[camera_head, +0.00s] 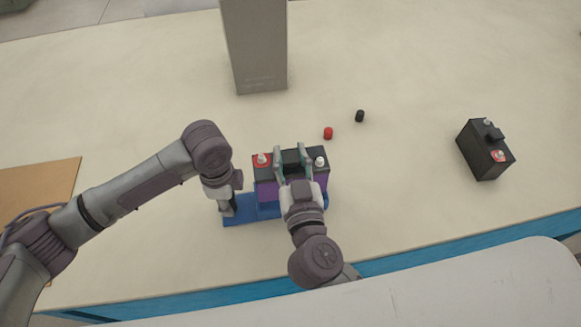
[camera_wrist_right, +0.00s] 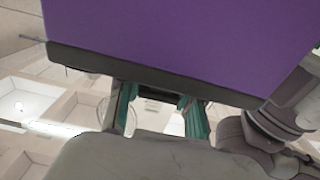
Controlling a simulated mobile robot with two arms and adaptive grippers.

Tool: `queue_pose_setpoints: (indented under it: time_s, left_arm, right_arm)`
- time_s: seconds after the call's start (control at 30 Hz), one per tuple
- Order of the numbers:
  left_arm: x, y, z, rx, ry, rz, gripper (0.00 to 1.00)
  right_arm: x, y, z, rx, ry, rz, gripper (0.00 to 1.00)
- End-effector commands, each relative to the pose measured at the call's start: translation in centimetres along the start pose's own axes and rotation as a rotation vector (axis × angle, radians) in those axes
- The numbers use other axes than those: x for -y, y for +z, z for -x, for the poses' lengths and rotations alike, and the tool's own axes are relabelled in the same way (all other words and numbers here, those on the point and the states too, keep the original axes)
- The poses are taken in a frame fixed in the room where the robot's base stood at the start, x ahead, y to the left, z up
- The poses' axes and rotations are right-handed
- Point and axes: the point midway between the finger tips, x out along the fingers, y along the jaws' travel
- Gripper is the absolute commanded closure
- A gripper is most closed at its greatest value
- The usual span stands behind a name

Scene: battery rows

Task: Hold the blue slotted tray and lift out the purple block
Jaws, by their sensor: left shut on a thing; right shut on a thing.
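The purple block (camera_head: 264,190) is a battery-like block with a dark top, a red-marked post at its left and a pale post at its right. My right gripper (camera_head: 291,162) is shut on the black part at the middle of its top. The purple side (camera_wrist_right: 190,40) fills the upper right wrist view, with the fingers (camera_wrist_right: 160,108) at its dark edge. The blue slotted tray (camera_head: 245,216) lies under and left of the block; its slots are mostly hidden. My left gripper (camera_head: 228,207) is shut on the tray's left end. I cannot tell how far the block sits in the tray.
A red cap (camera_head: 328,133) and a black cap (camera_head: 360,116) lie behind the block. A black battery (camera_head: 485,150) stands at the right. A tall grey box (camera_head: 256,45) stands at the back, and a brown board (camera_head: 40,188) lies at the left. Free table (camera_head: 410,190) is between.

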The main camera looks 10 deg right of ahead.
Motion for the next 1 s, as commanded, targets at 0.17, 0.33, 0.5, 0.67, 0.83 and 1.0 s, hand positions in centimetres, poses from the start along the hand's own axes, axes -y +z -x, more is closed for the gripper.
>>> queue_pose_setpoints:
  time_s: [0.17, 0.33, 0.5, 0.67, 0.83, 1.0]
  left_arm:
    - [0.0, 0.0, 0.0, 0.000, 0.000, 0.000, 1.00]
    - [0.0, 0.0, 0.0, 0.000, 0.000, 0.000, 1.00]
    - [0.0, 0.0, 0.0, 0.000, 0.000, 0.000, 1.00]
    - [0.0, 0.0, 0.0, 0.000, 0.000, 0.000, 0.53]
    - [0.0, 0.0, 0.0, 0.000, 0.000, 0.000, 0.37]
    - [0.0, 0.0, 0.0, 0.000, 0.000, 0.000, 0.37]
  right_arm:
    - [0.0, -2.6, -0.1, -0.011, 0.000, -0.003, 1.00]
    - [0.0, -3.4, 0.0, -0.009, -0.001, -0.002, 1.00]
    - [0.0, -3.4, 0.0, -0.007, -0.001, -0.001, 1.00]
    - [0.0, -3.4, 0.0, -0.008, -0.001, -0.001, 1.00]
    - [0.0, -3.4, 0.0, -0.008, -0.001, -0.001, 1.00]
    - [0.0, -3.4, 0.0, -0.008, -0.001, -0.001, 1.00]
